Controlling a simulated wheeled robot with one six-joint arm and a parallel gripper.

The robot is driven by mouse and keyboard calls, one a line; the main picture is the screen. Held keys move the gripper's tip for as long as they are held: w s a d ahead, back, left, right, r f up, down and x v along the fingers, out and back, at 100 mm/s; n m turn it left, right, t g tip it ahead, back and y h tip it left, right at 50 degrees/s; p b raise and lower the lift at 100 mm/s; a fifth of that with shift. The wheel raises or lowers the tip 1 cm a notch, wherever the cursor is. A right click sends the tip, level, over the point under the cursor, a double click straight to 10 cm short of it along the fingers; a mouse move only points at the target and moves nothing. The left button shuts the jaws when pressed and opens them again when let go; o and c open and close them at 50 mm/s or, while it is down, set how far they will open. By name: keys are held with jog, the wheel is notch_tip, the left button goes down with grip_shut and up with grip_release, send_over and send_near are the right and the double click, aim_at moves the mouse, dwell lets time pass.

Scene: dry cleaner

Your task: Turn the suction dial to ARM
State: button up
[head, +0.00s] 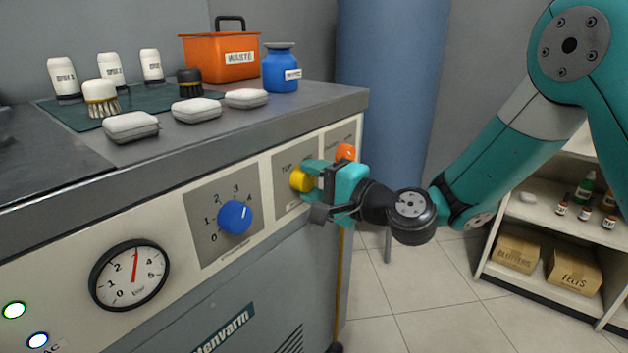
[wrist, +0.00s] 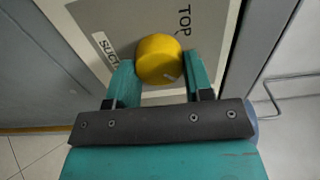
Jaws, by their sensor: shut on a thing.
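The suction dial is a yellow knob (head: 301,180) on the front panel of the machine, on a grey plate marked "TOP". My gripper (head: 312,176) reaches it from the right and is shut on it. In the wrist view the yellow knob (wrist: 160,60) sits between my two teal fingertips (wrist: 160,84), with a small white mark on its lower right edge. "TOP" is readable above it to the right, and a partly hidden label starting "SUC" is on the left. The word ARM is not visible; my gripper covers part of the plate.
Left of the dial are a blue numbered knob (head: 235,217) and a round gauge (head: 130,275). An orange knob (head: 345,152) is close by on the right. The worktop above holds white pads, brushes, bottles, an orange waste box (head: 221,57) and a blue jar (head: 280,68). Shelves (head: 545,215) stand at right.

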jog(key=o, duration=0.9)
jog(key=b+v, duration=1.1)
jog(key=v, duration=0.6)
jog(key=shift+s+d+f, duration=0.1)
jog(key=shift+s+d, duration=0.1)
